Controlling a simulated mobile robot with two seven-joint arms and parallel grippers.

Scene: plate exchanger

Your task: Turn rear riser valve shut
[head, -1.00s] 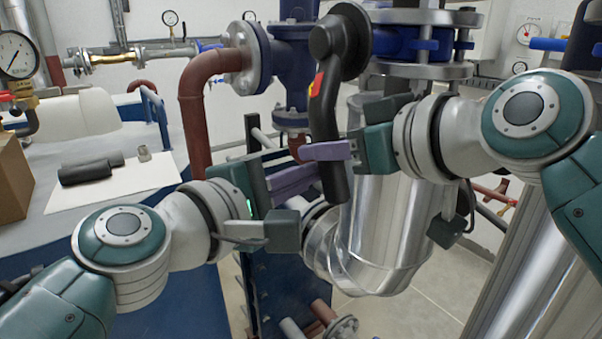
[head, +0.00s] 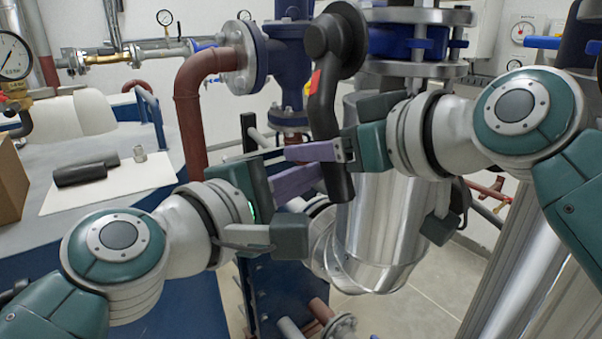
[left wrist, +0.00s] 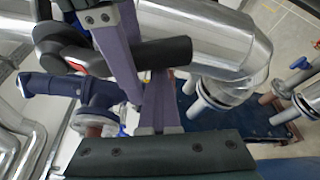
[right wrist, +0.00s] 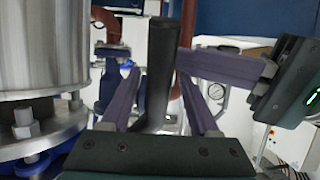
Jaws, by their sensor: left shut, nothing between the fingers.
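The black valve lever (head: 325,108) with a red mark hangs almost straight down from its round hub (head: 335,38). My right gripper (head: 312,151) is open around the lower lever. In the right wrist view the lever (right wrist: 157,75) stands between its two purple fingers (right wrist: 158,92), with gaps at both sides. My left gripper (head: 312,174) is shut and empty, its fingertips at the lever's left side, just below the right gripper's fingers.
A shiny metal-clad pipe (head: 385,230) stands right behind the lever. A red-brown pipe (head: 190,110) and a blue flanged riser (head: 290,60) are at its left. A bench (head: 75,215) with a dark cylinder (head: 85,172) stands at the left. The two grippers are very close together.

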